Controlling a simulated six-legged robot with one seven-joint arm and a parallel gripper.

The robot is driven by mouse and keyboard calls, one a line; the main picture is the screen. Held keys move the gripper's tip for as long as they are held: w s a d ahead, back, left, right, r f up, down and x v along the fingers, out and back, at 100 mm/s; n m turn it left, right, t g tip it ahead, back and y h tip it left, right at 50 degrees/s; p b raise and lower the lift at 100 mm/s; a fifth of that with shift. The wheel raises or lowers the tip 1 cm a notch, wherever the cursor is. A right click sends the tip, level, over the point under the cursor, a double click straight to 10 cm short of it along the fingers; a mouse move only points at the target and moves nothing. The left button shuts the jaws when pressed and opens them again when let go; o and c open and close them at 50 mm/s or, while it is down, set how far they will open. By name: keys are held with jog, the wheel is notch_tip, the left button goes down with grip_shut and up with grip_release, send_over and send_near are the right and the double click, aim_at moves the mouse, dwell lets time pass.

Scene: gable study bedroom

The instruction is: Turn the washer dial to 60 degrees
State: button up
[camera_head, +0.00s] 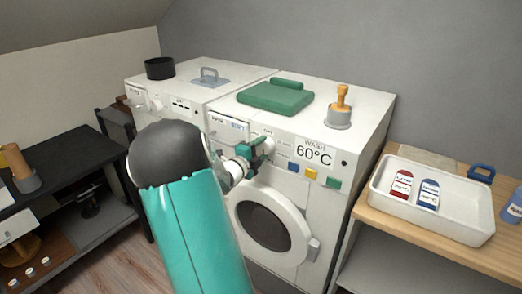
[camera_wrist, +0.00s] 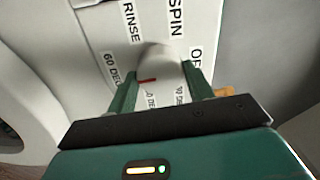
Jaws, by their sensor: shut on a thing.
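The white washer (camera_head: 345,115) stands right of a similar machine, with a "WASH 60°C" sign (camera_head: 314,153) on its front. My gripper (camera_head: 258,150) is at its control panel and hides the dial in the head view. In the wrist view my gripper (camera_wrist: 160,88) is shut on the pale round dial (camera_wrist: 160,60), one green finger on each side.
Blue, yellow and green buttons (camera_head: 310,173) sit right of my gripper, above the round door (camera_head: 268,225). A folded green cloth (camera_head: 275,97) and a wooden-handled stamp (camera_head: 340,108) are on top.

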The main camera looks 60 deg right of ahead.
jog(key=shift+m, duration=0.6)
jog(key=o, duration=1)
jog(key=shift+c, duration=0.2)
jog(key=w+a, duration=0.2)
jog(key=a, duration=1.1)
jog(key=shift+a, duration=0.35)
jog(key=shift+w, duration=0.1)
